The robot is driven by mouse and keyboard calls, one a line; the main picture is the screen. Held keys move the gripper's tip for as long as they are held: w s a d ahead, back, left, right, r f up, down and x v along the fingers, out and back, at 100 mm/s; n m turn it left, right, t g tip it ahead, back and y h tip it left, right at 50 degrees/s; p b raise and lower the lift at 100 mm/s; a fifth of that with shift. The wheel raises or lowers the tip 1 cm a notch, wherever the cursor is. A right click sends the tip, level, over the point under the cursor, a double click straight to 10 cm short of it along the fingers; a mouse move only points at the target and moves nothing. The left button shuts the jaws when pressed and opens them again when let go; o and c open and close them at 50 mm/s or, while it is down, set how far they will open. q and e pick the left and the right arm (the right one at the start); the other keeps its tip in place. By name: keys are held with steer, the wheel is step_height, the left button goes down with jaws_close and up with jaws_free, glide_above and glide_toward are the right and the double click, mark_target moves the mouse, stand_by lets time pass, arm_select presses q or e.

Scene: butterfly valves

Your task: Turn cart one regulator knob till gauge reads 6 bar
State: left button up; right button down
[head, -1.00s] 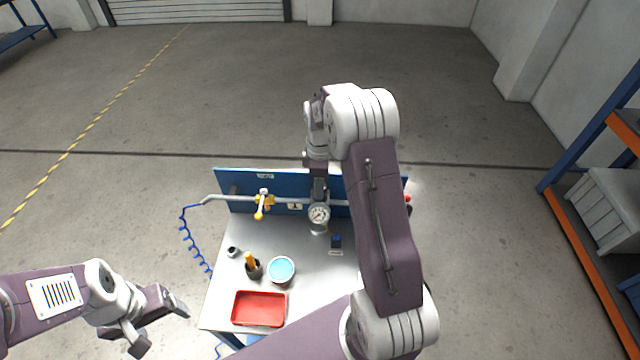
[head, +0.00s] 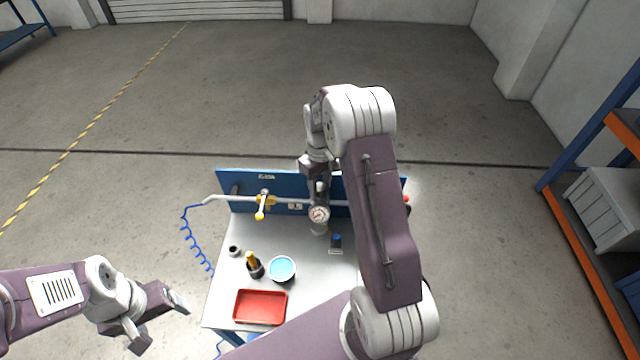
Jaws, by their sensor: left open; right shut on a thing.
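The cart's pressure gauge (head: 319,214) has a round white face and stands in front of the blue back panel, on the pipe line. Its needle is too small to read. My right gripper (head: 320,198) reaches down from above, right behind the gauge, and is shut on the regulator knob, which the fingers and gauge mostly hide. My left gripper (head: 160,318) is open and empty, off the cart's left side.
The cart top (head: 300,250) holds a red tray (head: 260,307), a cup with blue contents (head: 281,268), a dark cup with yellow tools (head: 254,266) and a small blue-topped part (head: 336,241). A yellow valve handle (head: 261,207) is left of the gauge.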

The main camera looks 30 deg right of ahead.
steer(key=m, duration=0.4)
steer(key=shift+w+r+m, duration=0.2)
steer(key=shift+r+m, duration=0.05)
steer(key=shift+m, duration=0.05)
steer(key=m, duration=0.3)
steer(key=shift+d+m+p, duration=0.1)
steer(key=shift+m+p, duration=0.3)
steer(key=m, duration=1.2)
steer(key=shift+m+p, duration=0.3)
steer(key=m, duration=0.4)
steer(key=shift+m, duration=0.3)
steer(key=m, duration=0.4)
steer(key=shift+m, duration=2.1)
steer(key=shift+f, duration=0.1)
